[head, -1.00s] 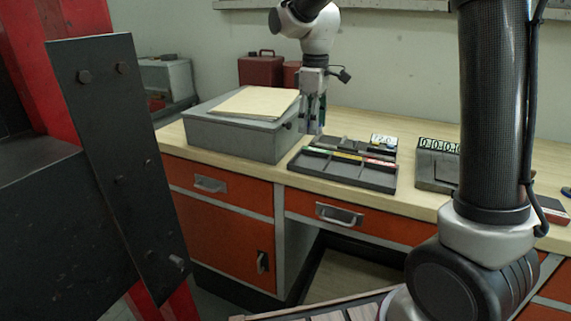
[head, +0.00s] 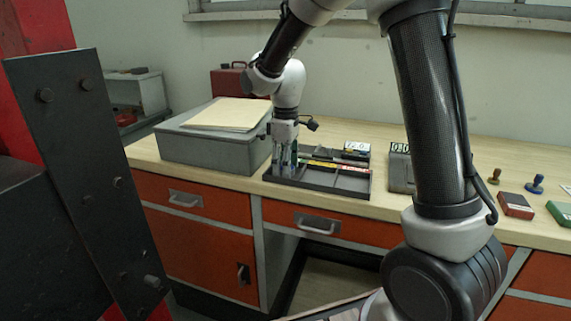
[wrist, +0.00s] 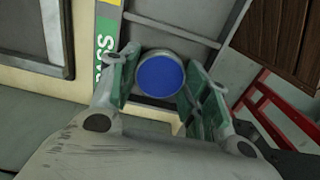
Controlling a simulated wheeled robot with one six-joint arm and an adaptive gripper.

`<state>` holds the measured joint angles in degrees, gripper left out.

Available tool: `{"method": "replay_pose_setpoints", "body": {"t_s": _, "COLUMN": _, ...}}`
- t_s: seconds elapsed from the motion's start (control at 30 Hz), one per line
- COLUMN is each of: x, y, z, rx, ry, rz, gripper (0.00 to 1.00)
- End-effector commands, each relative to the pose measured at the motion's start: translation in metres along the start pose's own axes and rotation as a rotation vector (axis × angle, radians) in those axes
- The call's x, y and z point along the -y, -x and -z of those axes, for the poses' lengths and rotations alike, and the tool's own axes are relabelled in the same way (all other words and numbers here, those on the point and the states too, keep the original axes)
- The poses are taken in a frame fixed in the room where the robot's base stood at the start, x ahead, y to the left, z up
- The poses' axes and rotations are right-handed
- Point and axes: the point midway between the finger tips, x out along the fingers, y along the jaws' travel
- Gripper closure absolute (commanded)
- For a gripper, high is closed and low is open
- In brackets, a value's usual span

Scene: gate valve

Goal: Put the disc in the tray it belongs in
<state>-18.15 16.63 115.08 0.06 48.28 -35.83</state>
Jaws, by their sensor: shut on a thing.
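My gripper (head: 285,163) points down over the left end of the dark, divided sorting tray (head: 322,185) on the desk. In the wrist view it is shut on a round disc (wrist: 160,76) with a blue face and pale rim, one green finger on each side. The head view shows a yellow label (head: 322,163) and a red label (head: 352,170) on the tray. The disc's exact height above the tray is unclear.
A grey box (head: 215,145) with papers on top stands left of my gripper. A dark counter device (head: 400,170) is right of the tray. Stamps and a red pad (head: 515,205) lie farther right. A black bolted plate (head: 85,170) fills the left foreground.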

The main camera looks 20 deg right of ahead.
Motion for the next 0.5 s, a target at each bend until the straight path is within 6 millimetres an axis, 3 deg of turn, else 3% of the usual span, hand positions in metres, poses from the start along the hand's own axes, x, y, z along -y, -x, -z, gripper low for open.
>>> {"method": "replay_pose_setpoints", "body": {"t_s": 0.07, "x": 0.0, "y": -0.0022, "z": 0.0, "rx": 0.0, "ry": 0.0, "rz": 0.0, "gripper": 0.89}}
{"method": "replay_pose_setpoints", "body": {"t_s": 0.1, "x": 0.0001, "y": -0.002, "z": -0.0001, "rx": 0.0, "ry": 0.0, "rz": 0.0, "gripper": 0.46}}
{"method": "replay_pose_setpoints", "body": {"t_s": 0.5, "x": -0.0001, "y": 0.003, "z": 0.0001, "rx": -0.001, "ry": 0.0, "rz": 0.0, "gripper": 0.44}}
